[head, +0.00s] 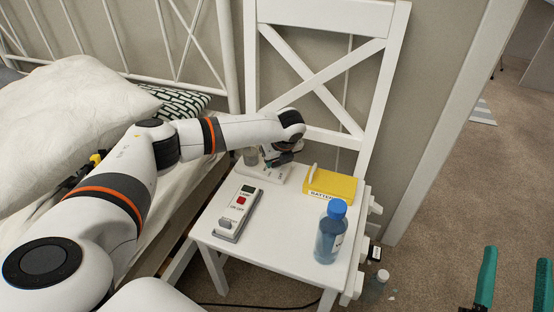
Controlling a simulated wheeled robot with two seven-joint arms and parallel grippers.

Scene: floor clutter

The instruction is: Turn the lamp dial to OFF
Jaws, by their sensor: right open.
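A white and grey control panel (238,212) lies on the white chair seat (285,215). It has a small dark display, a red button and a grey dial or knob (228,223) at its near end. Small lettering on it is too fine to read surely. My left gripper (278,160) is over the back of the seat, beyond the panel, close to a white object with a grey rounded part (262,172). Its fingers are dark, small and partly hidden, so its opening is unclear. My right gripper (515,265) is open at the lower right, with teal fingers apart and nothing between them.
A yellow box (330,186) labelled as batteries and a blue-capped bottle (330,232) stand on the seat's right side. The chair's back rises behind. A bed with a pillow (75,118) is at left.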

